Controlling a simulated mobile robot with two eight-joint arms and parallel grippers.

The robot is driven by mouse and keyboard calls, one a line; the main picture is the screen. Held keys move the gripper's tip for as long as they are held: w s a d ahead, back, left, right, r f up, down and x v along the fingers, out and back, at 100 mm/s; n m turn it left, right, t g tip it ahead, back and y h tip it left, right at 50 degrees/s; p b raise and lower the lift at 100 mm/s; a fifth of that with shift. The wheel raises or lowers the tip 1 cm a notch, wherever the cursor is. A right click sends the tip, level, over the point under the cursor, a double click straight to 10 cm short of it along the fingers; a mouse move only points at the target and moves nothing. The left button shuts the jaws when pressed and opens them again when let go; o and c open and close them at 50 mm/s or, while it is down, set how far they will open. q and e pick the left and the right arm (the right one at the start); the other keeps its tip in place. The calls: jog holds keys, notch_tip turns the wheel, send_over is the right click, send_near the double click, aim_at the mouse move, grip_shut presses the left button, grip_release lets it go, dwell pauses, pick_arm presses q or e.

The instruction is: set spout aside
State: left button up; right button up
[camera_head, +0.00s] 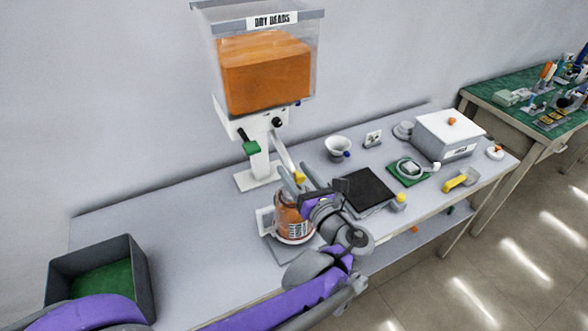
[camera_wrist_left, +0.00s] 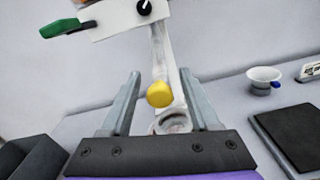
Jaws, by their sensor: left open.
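The spout (camera_head: 282,155) is a pale chute sloping down from the dispenser's white body, with a yellow knob (camera_head: 300,177) near its lower end. In the left wrist view the spout (camera_wrist_left: 163,50) and its yellow knob (camera_wrist_left: 159,94) show between my fingers. My left gripper (camera_head: 295,181) is open, with one finger on each side of the spout's lower end; whether either finger touches it I cannot tell. A jar (camera_head: 291,222) with orange contents stands below, partly hidden by the gripper and arm. My right gripper is not in view.
The "DRY BEADS" hopper (camera_head: 268,75) and green lever (camera_head: 251,148) are above. A dark open bin (camera_head: 140,283) with a green floor stands at left. The table between bin and jar is clear.

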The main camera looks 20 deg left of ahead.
pick_arm(q)
jog(key=shift+w+a, duration=0.3)
jog(key=shift+a, duration=0.1)
jog(key=shift+c, duration=0.2)
grip_shut()
dwell(1.1)
